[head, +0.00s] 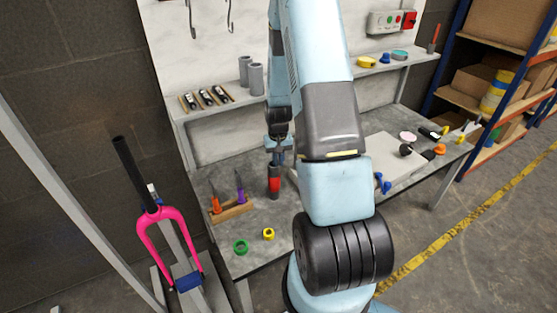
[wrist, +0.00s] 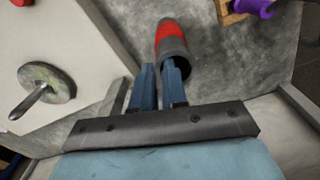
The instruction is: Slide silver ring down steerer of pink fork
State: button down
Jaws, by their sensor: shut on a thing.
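The pink fork (head: 168,221) stands upright at the left in the head view, its black steerer (head: 131,168) tilted up to the left. No ring shows on the steerer. My gripper (head: 277,157) points down over the workbench, well to the right of the fork. It is shut on a red and dark grey cylindrical thing (head: 274,183), which also shows at my fingertips (wrist: 162,72) in the wrist view as a red and grey body (wrist: 171,42). I cannot make out a silver ring in either view.
A green ring (head: 240,247) and a yellow ring (head: 268,234) lie near the workbench's front edge (head: 262,264). A wooden rack (head: 233,211) holds orange and purple tools. A white board (head: 385,155) lies to the right. A grey disc with a metal rod (wrist: 47,84) shows in the wrist view.

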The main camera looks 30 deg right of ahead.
jog(key=c, duration=1.1)
grip_release()
jog(key=shift+r, duration=3.95)
jog(key=s+a+r+n+t, duration=0.1)
jog(key=s+a+r, duration=0.3)
jog(key=r, duration=0.7)
jog(key=s+a+r+t, duration=0.2)
jog(key=s+a+r, duration=0.2)
jog(key=r, duration=0.7)
jog(key=s+a+r+n+t, duration=0.1)
jog(key=s+a+r, duration=0.2)
jog(key=s+r, duration=0.2)
jog(key=s+a+r+n+t, duration=0.1)
jog(key=s+a+r, duration=0.3)
jog(key=s, duration=0.8)
notch_tip(320, 180, up, 2)
jog(key=shift+s+r+t, duration=0.15)
jog(key=shift+t, duration=0.15)
